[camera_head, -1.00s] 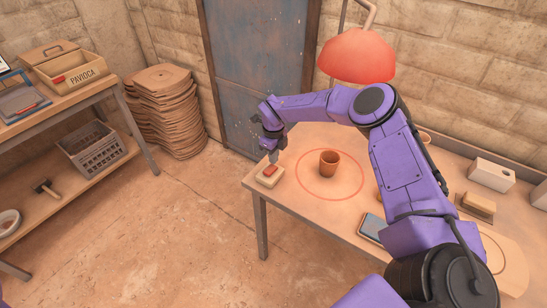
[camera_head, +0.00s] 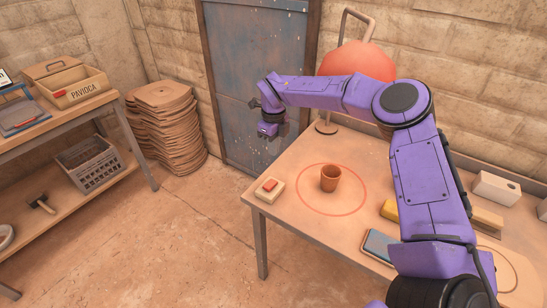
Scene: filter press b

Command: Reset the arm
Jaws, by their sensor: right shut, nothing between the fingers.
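My right arm is purple and reaches in from the lower right, over the table (camera_head: 300,222). Its gripper (camera_head: 268,136) hangs in the air beyond the table's back left part, in front of the blue door. It is shut and empty, apart from everything. Below it, a small pale block with a red button (camera_head: 269,188) lies at the table's left corner. A brown clay cup (camera_head: 330,178) stands upright inside a red circle drawn on the table. My left gripper is out of view.
A red lamp (camera_head: 355,62) stands behind my arm. A phone-like device (camera_head: 380,246), a yellow item (camera_head: 389,210) and a white box (camera_head: 495,188) are on the table's right.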

